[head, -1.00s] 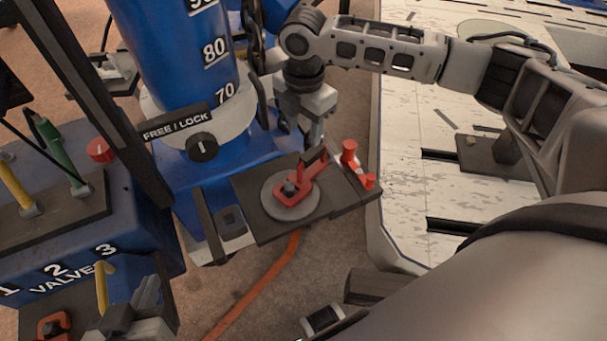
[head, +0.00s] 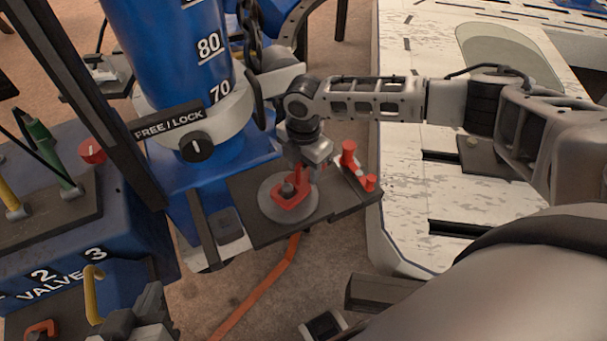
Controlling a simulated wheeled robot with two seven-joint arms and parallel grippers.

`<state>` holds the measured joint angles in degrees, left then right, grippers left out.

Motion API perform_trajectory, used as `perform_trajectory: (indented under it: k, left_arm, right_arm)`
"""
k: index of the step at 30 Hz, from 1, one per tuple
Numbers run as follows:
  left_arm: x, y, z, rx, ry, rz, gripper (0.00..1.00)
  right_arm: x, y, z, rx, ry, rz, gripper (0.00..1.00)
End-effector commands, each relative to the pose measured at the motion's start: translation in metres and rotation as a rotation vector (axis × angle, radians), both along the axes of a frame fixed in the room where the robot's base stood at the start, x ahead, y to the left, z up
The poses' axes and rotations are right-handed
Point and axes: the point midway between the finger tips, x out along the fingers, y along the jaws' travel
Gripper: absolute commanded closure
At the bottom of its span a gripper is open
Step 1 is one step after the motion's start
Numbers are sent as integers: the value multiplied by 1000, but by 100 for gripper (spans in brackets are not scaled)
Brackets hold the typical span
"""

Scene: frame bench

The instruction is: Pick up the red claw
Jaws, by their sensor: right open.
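The red claw (head: 290,197) lies on a round grey disc (head: 268,207) on a dark platform, with a dark knob in its curved end. Its upright part is partly hidden by my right gripper (head: 312,176), which comes down over it from above. The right gripper is open, with its fingers at the upright part; I cannot tell whether they touch it. A grey and dark blocky part at the bottom left, seemingly my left gripper (head: 132,322), is partly cut off and its jaws are unclear.
The blue column (head: 175,60) with a FREE/LOCK knob (head: 196,147) rises behind. A blue valve box (head: 60,240) with coloured levers stands left. An orange strap (head: 262,290) runs below the platform. A pale worn table (head: 400,190) lies right.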

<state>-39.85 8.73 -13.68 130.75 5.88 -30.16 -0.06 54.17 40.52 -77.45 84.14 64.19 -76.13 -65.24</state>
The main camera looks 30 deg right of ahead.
Motion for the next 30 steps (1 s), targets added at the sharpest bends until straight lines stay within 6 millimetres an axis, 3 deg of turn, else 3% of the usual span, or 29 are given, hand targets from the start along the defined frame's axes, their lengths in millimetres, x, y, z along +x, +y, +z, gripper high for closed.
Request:
perform_trajectory:
  k: [5, 9, 10, 23, 30]
  left_arm:
    - [0, 0, 0, 3, 2, -3, 100]
    - [0, 1, 0, 3, 1, -2, 100]
    - [0, 1, 0, 3, 1, -2, 100]
    - [0, 3, 2, 5, -2, 4, 100]
    - [0, 5, 15, 5, -21, 15, 100]
  right_arm:
    - [0, 0, 0, 0, 0, 0, 56]
    - [0, 0, 0, 0, 0, 0, 95]
    - [0, 0, 0, 0, 0, 0, 100]
    - [1, 0, 7, 1, -4, -1, 100]
    - [2, 0, 36, 2, -5, -2, 100]
